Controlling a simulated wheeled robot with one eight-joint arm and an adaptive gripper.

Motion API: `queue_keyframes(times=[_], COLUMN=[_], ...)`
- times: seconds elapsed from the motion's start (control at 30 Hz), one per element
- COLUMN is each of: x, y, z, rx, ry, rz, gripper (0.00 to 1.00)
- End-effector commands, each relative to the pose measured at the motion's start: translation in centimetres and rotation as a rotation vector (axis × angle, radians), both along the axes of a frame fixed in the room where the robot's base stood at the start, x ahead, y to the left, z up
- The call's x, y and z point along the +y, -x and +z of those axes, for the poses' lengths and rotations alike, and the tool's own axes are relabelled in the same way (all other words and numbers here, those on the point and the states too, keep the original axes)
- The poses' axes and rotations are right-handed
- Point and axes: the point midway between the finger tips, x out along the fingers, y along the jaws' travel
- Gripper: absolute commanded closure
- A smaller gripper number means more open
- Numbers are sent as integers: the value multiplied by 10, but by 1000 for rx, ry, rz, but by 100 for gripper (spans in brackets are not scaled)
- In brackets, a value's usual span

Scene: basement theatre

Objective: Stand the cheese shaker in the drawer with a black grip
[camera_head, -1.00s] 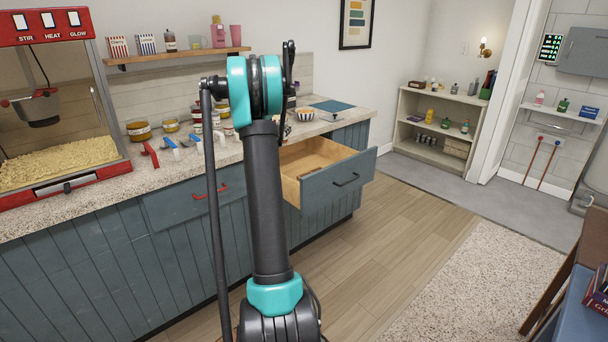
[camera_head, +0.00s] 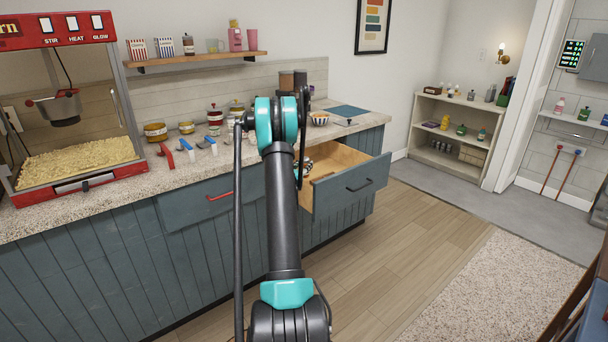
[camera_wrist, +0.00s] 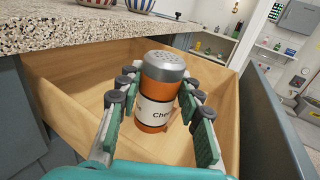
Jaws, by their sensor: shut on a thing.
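The cheese shaker (camera_wrist: 158,95) is orange with a silver perforated lid and a white label reading "Che". In the wrist view it is upright between the fingers of my gripper (camera_wrist: 155,110), which is shut on it. It is over the inside of the open wooden drawer (camera_wrist: 75,85); I cannot tell whether its base touches the drawer floor. In the head view the drawer with a black grip (camera_head: 362,184) stands open at the right of the counter. My arm hides the shaker and most of the gripper there.
The speckled counter edge (camera_wrist: 70,32) overhangs the back of the drawer. A closed drawer with a red grip (camera_head: 219,197) is to the left. Jars, scoops and a striped bowl (camera_head: 319,118) stand on the counter. The drawer floor around the shaker looks clear.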

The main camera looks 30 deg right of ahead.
Motion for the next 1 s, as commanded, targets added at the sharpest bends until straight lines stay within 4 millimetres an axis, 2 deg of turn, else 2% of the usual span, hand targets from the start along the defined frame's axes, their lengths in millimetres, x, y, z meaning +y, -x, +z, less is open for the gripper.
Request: queue_keyframes(times=[0.17, 0.4, 1.0], x=[0, 0, 0], y=[0, 0, 0], z=[-10, -40, -50], rx=[0, 0, 0], ry=[0, 0, 0], rz=[0, 0, 0], gripper=[96, 96, 96])
